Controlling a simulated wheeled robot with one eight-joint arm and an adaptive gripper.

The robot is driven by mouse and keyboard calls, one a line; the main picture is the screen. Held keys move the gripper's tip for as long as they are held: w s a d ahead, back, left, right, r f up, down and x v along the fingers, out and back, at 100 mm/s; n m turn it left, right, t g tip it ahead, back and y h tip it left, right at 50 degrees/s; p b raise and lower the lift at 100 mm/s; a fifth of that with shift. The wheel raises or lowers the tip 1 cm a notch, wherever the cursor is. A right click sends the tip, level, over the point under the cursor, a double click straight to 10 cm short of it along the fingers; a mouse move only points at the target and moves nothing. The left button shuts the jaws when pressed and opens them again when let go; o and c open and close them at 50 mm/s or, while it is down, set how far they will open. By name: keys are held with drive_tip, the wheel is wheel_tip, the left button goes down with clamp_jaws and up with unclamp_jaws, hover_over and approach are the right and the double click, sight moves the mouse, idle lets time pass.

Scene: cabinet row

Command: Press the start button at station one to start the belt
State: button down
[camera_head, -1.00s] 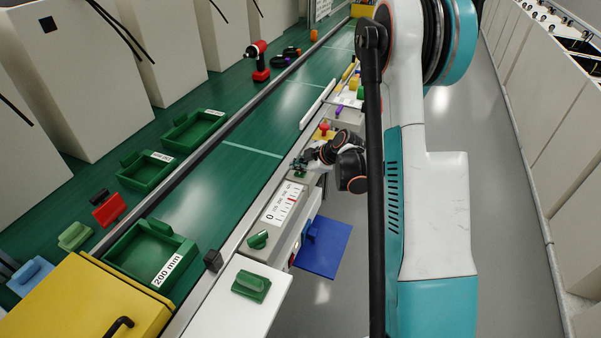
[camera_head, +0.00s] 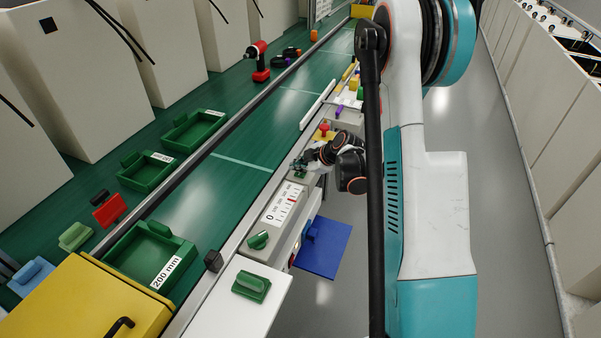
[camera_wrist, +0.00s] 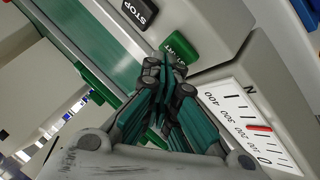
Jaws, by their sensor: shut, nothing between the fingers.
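The green START button (camera_wrist: 182,46) sits on the light grey station panel (camera_wrist: 225,65) in the wrist view. My gripper (camera_wrist: 166,72) is shut and empty, with its fingertips at the START button, covering part of it. They look in contact, but I cannot tell how far the button is pressed. A black STOP button (camera_wrist: 140,11) lies beside it, clear of the fingers. In the head view my gripper (camera_head: 299,165) is low over the panel beside the green belt (camera_head: 225,185). The START button is hard to make out there.
A scale with a red mark (camera_head: 284,203) and a green knob (camera_head: 258,240) are on the same panel. A red mushroom button (camera_head: 324,130) on yellow stands just beyond my gripper. A metal rail (camera_head: 205,152) runs along the belt. The grey aisle floor (camera_head: 510,200) is clear.

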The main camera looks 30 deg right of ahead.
sight(299, 174)
drive_tip(key=shift+r, duration=0.65)
drive_tip(key=shift+r+p, duration=1.65)
drive_tip(key=shift+r, duration=0.8)
